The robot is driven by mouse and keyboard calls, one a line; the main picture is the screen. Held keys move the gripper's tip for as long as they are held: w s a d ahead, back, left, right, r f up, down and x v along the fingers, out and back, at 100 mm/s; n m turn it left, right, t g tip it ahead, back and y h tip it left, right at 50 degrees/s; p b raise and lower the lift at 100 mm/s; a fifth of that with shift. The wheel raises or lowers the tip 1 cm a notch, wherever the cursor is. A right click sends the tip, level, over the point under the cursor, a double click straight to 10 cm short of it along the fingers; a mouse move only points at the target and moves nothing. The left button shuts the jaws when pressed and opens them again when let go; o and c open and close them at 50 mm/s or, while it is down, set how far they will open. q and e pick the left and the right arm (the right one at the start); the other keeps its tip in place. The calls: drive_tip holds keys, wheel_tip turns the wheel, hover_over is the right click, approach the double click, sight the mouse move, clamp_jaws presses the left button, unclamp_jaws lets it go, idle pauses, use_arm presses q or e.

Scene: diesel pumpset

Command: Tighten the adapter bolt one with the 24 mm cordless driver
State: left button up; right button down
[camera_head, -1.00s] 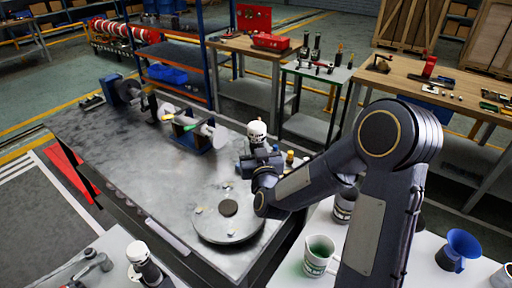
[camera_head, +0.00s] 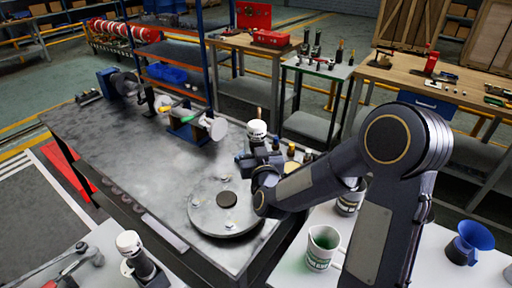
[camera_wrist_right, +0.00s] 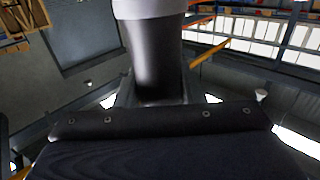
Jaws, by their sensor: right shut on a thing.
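The round grey adapter plate (camera_head: 205,214) lies on the big metal table, with a dark round centre and several small bolts around it. I cannot tell which is bolt one. My right gripper (camera_head: 262,162) is behind the plate, shut on a dark tool with a white top (camera_head: 257,129), which looks like the cordless driver. In the right wrist view the tool's dark cylinder with a pale band (camera_wrist_right: 153,55) stands upright beyond the gripper body. The fingertips and the tool's working end are hidden. My left gripper is not in view.
A similar white-topped tool (camera_head: 128,242) stands on the table at the lower left. A mug (camera_head: 321,248) and a blue funnel (camera_head: 468,243) stand on the white table at right. Small bottles (camera_head: 291,151) stand beside the gripper. The big table's left part (camera_head: 100,150) is mostly clear.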

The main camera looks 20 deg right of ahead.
drive_tip(key=shift+r+b, duration=0.1)
drive_tip(key=shift+b, duration=0.5)
idle(1.2)
drive_tip(key=shift+f+b, duration=0.25)
drive_tip(key=shift+b, duration=0.05)
drive_tip(key=shift+f+b, duration=0.25)
drive_tip(key=shift+b, duration=0.1)
drive_tip(key=shift+f, duration=0.1)
drive_tip(key=shift+b, duration=0.35)
idle(0.4)
drive_tip(key=shift+f+b, duration=0.6)
drive_tip(key=shift+b, duration=0.4)
idle(2.4)
drive_tip(key=shift+r, duration=0.15)
